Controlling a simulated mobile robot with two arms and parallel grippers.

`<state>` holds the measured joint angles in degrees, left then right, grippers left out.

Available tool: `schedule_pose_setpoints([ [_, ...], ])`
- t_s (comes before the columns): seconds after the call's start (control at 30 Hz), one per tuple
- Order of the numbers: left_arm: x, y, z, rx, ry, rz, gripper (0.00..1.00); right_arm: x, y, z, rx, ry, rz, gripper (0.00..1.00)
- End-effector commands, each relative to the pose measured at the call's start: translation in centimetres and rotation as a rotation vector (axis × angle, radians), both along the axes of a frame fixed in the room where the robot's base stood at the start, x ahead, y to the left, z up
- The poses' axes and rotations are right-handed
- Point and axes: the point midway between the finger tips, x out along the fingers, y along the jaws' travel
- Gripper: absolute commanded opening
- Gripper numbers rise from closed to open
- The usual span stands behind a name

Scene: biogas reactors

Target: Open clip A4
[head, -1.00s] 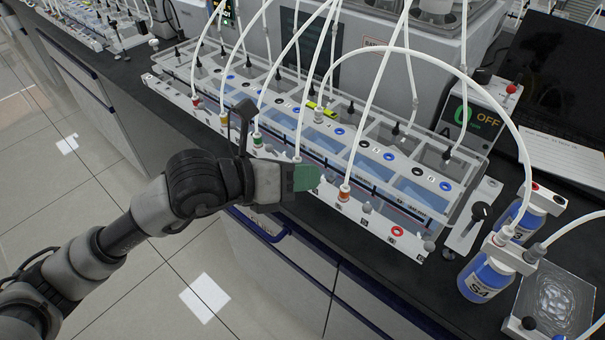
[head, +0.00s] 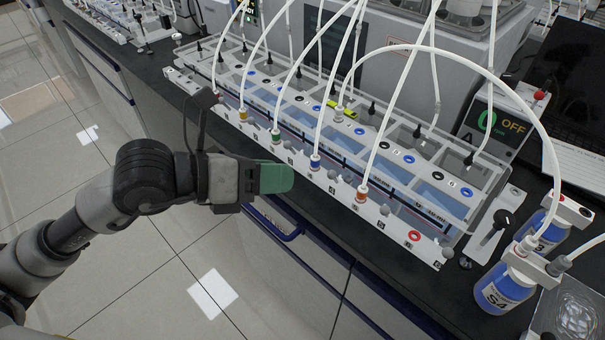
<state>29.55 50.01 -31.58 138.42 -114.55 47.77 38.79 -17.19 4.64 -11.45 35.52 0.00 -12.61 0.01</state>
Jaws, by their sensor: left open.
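A long clear reactor rack (head: 300,115) stands on the black bench. Along its front rail, white tubes end in coloured connectors: an orange-yellow one (head: 243,114), a green one (head: 275,134), a blue one (head: 315,161) and an orange one (head: 362,193). I cannot tell which part is clip A4; the small labels are unreadable. A yellow-green piece (head: 343,107) lies on the rack's top around the middle. My left gripper (head: 276,178) has green finger pads and is open, in front of the rack's front edge, apart from the connectors. The right gripper is out of view.
A controller box (head: 497,125) reading "0 OFF" stands at the rack's right end. Blue bottles, including S4 (head: 502,292), stand at the bench's front right. White tubes arch over the rack. A blue drawer handle (head: 274,224) is below the bench edge. The floor aisle is open.

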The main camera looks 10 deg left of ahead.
Motion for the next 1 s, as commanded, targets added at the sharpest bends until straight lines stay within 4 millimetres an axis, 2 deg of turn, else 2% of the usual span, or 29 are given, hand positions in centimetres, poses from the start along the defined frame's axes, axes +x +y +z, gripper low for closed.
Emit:
schedule_pose_setpoints([
  [0.1, -0.7, 1.5, 0.4, 0.001, 0.000, 0.003, 0.42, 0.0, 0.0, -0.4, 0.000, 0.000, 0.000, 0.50],
  [0.23, -1.2, 2.1, 0.8, 0.000, 0.000, 0.000, 0.42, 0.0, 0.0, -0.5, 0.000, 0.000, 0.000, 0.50],
  [0.8, -1.3, 2.2, 1.0, -0.013, 0.002, -0.005, 0.42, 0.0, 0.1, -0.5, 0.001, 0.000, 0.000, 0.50],
  [0.93, -2.4, 0.7, 2.0, -0.173, 0.036, -0.057, 0.42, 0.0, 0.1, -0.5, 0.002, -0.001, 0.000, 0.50],
  [1.0, -3.2, -0.4, 3.4, -0.362, 0.074, -0.094, 0.42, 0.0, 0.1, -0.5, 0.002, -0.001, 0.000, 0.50],
])
